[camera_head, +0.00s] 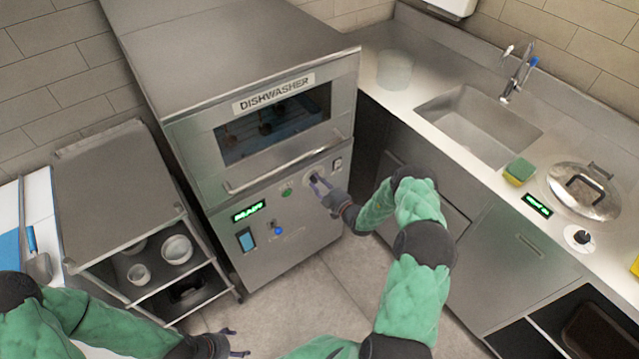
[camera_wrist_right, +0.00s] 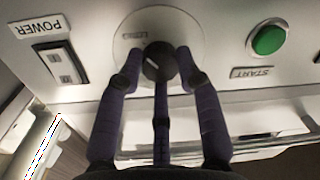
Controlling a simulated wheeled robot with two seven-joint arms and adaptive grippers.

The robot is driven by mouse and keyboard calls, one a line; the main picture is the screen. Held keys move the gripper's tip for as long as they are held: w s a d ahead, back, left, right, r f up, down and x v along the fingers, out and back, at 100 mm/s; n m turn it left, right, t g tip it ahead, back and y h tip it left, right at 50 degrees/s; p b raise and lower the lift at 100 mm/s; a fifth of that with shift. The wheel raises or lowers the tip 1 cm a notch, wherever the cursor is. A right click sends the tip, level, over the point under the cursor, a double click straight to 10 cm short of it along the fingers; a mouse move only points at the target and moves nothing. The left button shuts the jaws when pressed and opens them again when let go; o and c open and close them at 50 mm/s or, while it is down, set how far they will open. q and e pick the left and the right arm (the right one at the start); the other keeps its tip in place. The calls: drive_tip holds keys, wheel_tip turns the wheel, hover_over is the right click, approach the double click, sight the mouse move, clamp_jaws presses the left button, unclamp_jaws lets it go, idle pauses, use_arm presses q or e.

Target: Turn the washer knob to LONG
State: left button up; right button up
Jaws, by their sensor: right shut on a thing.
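The dishwasher (camera_head: 290,215) stands in the middle of the head view, its door closed. Its dark round knob (camera_wrist_right: 158,62) sits on a pale round dial plate (camera_wrist_right: 190,32) in the right wrist view. Faint lettering shows on the plate, too small to read surely. My right gripper (camera_head: 318,184) is at the knob; its purple fingers (camera_wrist_right: 160,70) are around it, shut on it. The fingers partly cover the knob and dial in both views. My left gripper (camera_head: 232,343) is low in the head view, over the floor, away from the machine, its fingers seen apart.
A green START button (camera_wrist_right: 268,40) and a POWER switch (camera_wrist_right: 60,64) flank the dial. A rack cart (camera_head: 115,190) stands left, a sink counter (camera_head: 450,140) right.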

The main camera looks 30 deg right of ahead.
drive_tip(key=shift+d, duration=0.15)
drive_tip(key=o, duration=1.1)
drive_tip(key=shift+f, duration=0.15)
drive_tip(key=shift+o, duration=0.2)
drive_tip(key=s+d, duration=0.1)
drive_tip(key=s, duration=1.1)
drive_tip(key=shift+d+r, duration=0.15)
drive_tip(key=shift+r, duration=0.1)
